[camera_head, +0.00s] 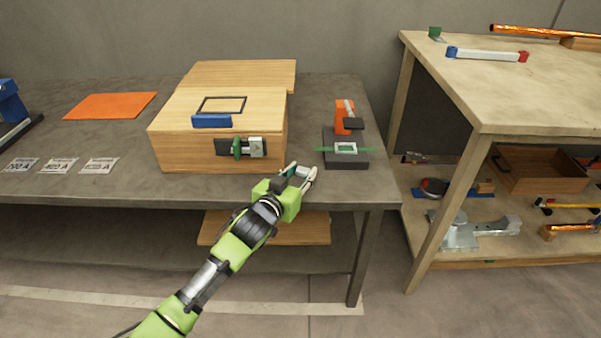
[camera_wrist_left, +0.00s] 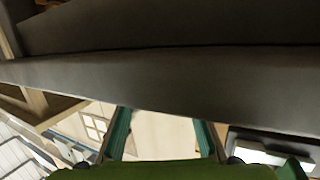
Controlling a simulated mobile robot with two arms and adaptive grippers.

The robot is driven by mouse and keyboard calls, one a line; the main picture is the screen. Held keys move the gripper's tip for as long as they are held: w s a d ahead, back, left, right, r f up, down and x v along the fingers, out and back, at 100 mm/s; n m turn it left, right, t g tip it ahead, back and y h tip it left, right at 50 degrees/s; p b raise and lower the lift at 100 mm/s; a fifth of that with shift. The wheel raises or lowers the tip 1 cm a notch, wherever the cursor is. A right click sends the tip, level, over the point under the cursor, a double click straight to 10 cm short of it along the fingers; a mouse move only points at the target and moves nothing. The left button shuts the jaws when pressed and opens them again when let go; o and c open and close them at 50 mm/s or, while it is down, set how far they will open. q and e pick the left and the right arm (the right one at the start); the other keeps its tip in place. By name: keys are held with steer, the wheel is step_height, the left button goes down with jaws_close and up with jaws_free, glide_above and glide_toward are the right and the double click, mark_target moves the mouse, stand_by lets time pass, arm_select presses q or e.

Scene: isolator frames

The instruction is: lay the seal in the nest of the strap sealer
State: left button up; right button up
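The strap sealer (camera_head: 331,138) stands near the right end of the grey bench, with a dark base and an orange upright with a lever. A green strap (camera_head: 364,150) lies across its base. A pale square frame with a green middle (camera_head: 346,148) sits there; I cannot tell whether this is the bare nest or the seal in it. My left gripper (camera_head: 301,170) is at the bench's front edge, left of and nearer than the sealer. Its fingers stand apart in the left wrist view (camera_wrist_left: 163,132), with nothing seen between them. My right gripper is out of view.
A wooden box (camera_head: 183,142) with a green-and-metal latch (camera_head: 240,147) and a blue block (camera_head: 211,121) stands left of the sealer. Printed labels (camera_head: 60,166) and an orange sheet (camera_head: 108,106) lie further left. A wooden shelf unit (camera_head: 487,120) stands to the right.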

arm_select(q)
steer(key=shift+s+r, duration=0.1)
steer(key=shift+r, duration=0.05)
steer(key=p+v, duration=0.2)
steer(key=v, duration=0.9)
steer(key=shift+s+p, duration=0.35)
steer(key=shift+s, duration=0.05)
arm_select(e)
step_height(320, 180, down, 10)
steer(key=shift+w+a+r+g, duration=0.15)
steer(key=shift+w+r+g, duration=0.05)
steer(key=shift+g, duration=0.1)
arm_select(q)
steer(key=shift+a+r, duration=0.15)
